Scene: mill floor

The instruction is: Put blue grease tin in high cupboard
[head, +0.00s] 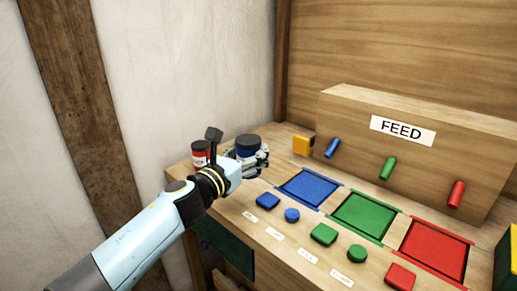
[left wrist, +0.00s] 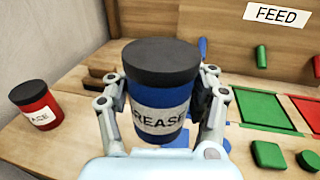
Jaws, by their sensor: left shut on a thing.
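The blue grease tin (left wrist: 160,96) has a dark lid and a white label reading "REASE" in the left wrist view. It stands upright between the fingers of my left gripper (left wrist: 163,112), which is shut on it. In the head view the tin (head: 247,149) shows at the back left of the wooden bench, partly behind my left gripper (head: 250,160). I cannot tell whether its base touches the bench. My right gripper is not in view. No high cupboard shows in either view.
A red tin (left wrist: 36,102) with a dark lid stands left of the blue one. The bench (left wrist: 70,150) holds blue, green (head: 363,217) and red (head: 434,250) squares, several coloured blocks, a yellow block (head: 302,145) and a FEED box (head: 420,155). A wall is at the left.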

